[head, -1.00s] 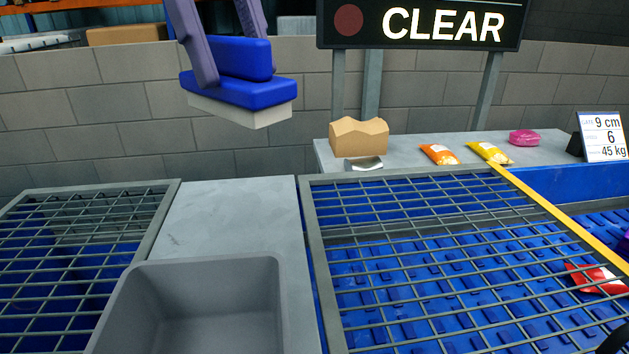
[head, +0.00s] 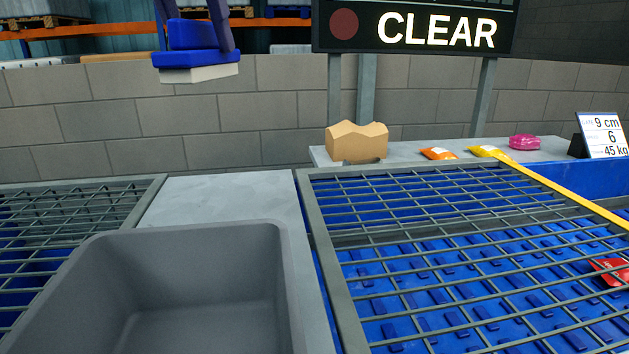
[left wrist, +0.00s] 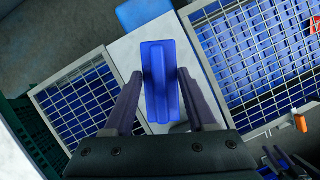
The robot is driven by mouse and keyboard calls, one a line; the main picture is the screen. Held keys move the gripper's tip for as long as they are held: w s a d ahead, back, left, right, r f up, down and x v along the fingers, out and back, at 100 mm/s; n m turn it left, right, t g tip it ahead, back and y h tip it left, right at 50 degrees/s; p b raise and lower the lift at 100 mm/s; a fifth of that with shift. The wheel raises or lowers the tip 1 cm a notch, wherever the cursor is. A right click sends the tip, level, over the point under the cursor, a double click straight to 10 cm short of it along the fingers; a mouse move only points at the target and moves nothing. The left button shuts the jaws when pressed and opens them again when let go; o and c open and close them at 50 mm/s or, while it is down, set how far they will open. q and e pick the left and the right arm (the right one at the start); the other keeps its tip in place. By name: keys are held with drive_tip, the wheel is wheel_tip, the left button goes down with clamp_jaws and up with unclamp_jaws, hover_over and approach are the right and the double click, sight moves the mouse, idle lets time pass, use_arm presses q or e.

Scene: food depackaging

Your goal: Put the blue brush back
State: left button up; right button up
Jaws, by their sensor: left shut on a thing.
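The blue brush (head: 194,60) has a blue back with a raised grip and a pale underside. It hangs in the air at the upper left of the head view, in front of the block wall and well above the worktop. My left gripper (head: 195,28) is shut on its grip from above. In the left wrist view the brush (left wrist: 161,95) lies between the two fingers of the left gripper (left wrist: 160,76). I cannot make out a marked resting place for the brush.
A grey open bin (head: 262,240) stands empty on the grey worktop (head: 235,195). Wire grids (head: 345,290) flank it over blue surfaces. On the back ledge are a tan wavy block (head: 357,142), orange (head: 438,153), yellow (head: 488,151) and pink (head: 524,142) packets. A CLEAR sign (head: 425,28) stands behind.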

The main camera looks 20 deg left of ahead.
use_arm(q)
wheel_tip(320, 180, down, 18)
drive_tip(key=shift+f+b, duration=0.1)
drive_tip(key=shift+b, duration=0.4)
drive_tip(key=o, duration=1.3)
drive_tip(key=shift+o, duration=0.2)
drive_tip(key=v, duration=1.2)
drive_tip(key=shift+p, duration=0.35)
